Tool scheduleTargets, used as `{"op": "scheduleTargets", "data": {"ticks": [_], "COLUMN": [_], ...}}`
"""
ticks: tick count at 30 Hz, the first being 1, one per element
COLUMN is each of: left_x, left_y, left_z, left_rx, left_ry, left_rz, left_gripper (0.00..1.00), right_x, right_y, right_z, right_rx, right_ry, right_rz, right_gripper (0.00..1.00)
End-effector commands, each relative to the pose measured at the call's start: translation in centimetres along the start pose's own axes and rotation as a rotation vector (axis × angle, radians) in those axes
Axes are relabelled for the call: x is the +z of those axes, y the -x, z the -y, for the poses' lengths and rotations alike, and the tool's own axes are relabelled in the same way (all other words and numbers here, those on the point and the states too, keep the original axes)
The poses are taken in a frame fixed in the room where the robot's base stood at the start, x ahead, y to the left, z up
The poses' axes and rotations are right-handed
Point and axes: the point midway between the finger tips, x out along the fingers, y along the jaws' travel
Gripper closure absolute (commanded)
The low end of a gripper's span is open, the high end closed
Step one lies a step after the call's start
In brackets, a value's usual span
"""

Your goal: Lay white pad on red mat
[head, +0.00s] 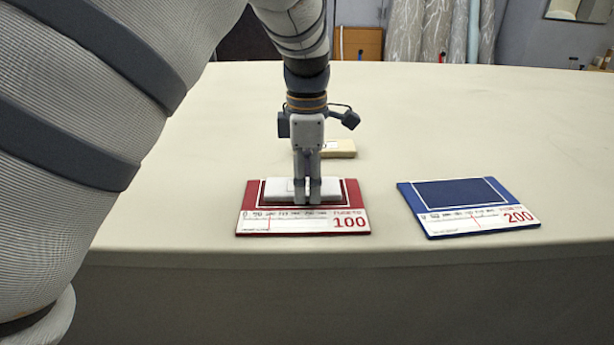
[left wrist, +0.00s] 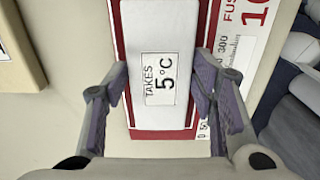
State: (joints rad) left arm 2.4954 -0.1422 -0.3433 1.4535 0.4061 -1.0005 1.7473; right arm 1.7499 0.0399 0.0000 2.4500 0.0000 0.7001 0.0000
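The white pad (head: 276,190) is over the red mat (head: 251,196), within the mat's upper panel, above the strip printed 100. In the head view it looks flat and at the mat's surface; I cannot tell if it rests fully on it. My left gripper (head: 307,190) points down over the pad. Its fingers (left wrist: 161,65) are against the pad's two long sides. My right gripper is not in view.
A blue mat (head: 455,194) marked 200 lies to the right, empty. A small beige block (head: 338,149) lies behind the red mat. The table's front edge runs close in front of both mats. The rest of the cloth table (head: 480,120) is clear.

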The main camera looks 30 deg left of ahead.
Motion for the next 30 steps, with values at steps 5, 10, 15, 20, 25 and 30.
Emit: {"op": "scheduleTargets", "data": {"ticks": [5,10,15,20,25,30], "left_x": [0.0,0.0,0.0,0.0,0.0,0.0], "left_y": [0.0,0.0,2.1,6.6,10.3,11.9], "left_z": [0.0,0.0,-0.1,-0.1,-0.1,0.0], "left_rx": [0.0,0.0,0.004,0.005,0.003,0.0], "left_ry": [0.0,0.0,0.0,0.0,0.0,0.001], "left_rz": [0.0,0.0,0.002,0.002,0.002,0.0], "left_gripper": [0.27,0.27,0.27,0.27,0.27,0.27], "right_x": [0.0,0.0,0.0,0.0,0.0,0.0], "right_y": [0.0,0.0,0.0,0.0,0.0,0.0], "right_z": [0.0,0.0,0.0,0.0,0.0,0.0], "right_rx": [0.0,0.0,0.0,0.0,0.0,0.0], "right_ry": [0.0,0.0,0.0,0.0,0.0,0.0], "right_rz": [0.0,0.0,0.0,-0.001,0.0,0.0], "right_gripper": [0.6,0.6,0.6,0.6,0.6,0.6]}}
